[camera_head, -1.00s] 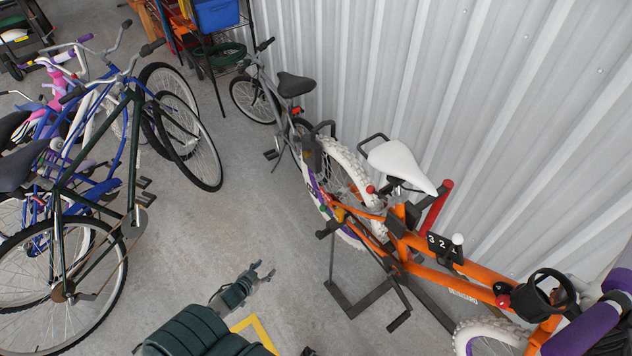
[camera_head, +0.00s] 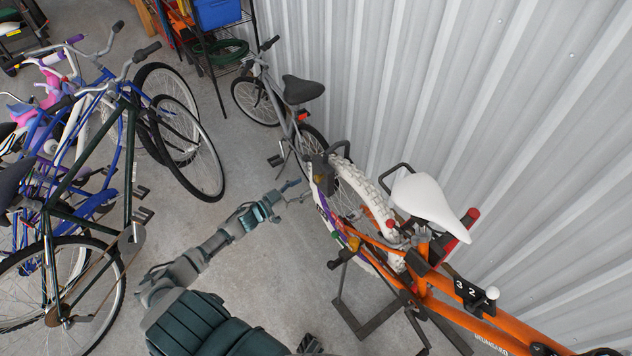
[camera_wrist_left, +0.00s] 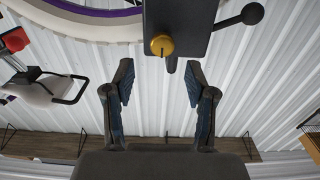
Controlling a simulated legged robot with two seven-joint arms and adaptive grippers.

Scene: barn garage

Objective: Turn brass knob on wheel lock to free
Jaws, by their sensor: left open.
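The wheel lock (camera_head: 319,172) is a dark grey box at the rear wheel of the orange bicycle (camera_head: 465,325). In the left wrist view the lock (camera_wrist_left: 205,30) fills the top middle, with a lever ending in a dark ball on its right. The round brass knob (camera_wrist_left: 162,45) is on the lock's near face, with a dark line across it. My left gripper (camera_head: 298,191) is just left of the lock. In the left wrist view my left gripper (camera_wrist_left: 159,82) is open and empty, its fingers below the knob and apart from it. The knob cannot be made out in the head view.
A corrugated metal wall (camera_head: 440,90) stands behind the orange bicycle. A grey bicycle (camera_head: 290,110) is beyond the lock, and several bicycles crowd the left. A shelf with a blue bin (camera_head: 217,13) is at the back. The concrete floor (camera_head: 225,275) is open between them.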

